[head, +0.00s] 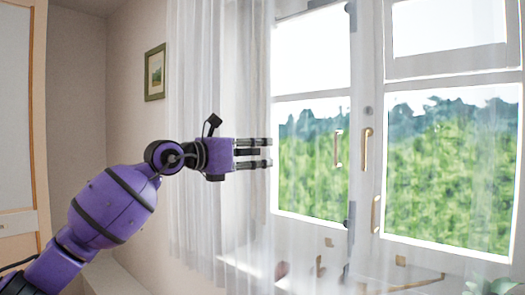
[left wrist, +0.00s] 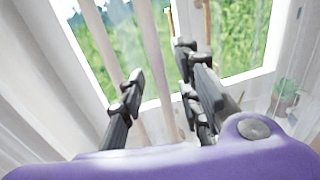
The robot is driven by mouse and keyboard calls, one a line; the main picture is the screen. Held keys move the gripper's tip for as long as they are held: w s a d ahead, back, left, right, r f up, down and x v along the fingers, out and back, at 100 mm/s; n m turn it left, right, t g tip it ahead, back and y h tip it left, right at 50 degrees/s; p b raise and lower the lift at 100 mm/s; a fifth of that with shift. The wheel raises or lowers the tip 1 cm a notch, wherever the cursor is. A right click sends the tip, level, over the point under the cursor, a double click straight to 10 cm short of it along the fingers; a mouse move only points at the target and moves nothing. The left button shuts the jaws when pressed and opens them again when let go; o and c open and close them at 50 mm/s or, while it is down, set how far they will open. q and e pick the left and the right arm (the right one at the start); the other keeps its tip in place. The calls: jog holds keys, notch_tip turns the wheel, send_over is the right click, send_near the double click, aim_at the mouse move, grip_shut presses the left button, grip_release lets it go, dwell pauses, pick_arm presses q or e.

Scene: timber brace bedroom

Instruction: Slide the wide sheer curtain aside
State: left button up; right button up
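The wide sheer curtain (head: 204,110) is white and see-through. It hangs in folds at the left of the window in the head view, and a thinner part spreads over the panes. It also shows in the left wrist view as pale folds (left wrist: 32,75). My left gripper (head: 270,152) is in front of the curtain, level with the window handles. Its fingers point right, toward the panes. In the left wrist view its fingers (left wrist: 160,85) are spread apart, with a strip of sheer fabric behind or between them; I cannot tell which. My right gripper is not in view.
The window (head: 365,200) has brass handles (head: 366,148) and bright greenery outside. A small framed picture (head: 155,72) hangs on the left wall. A plant (head: 492,285) stands at the lower right. Small items on the sill are blurred behind the sheer fabric.

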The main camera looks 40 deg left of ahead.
pick_arm(q)
jog(key=shift+x, duration=1)
grip_shut()
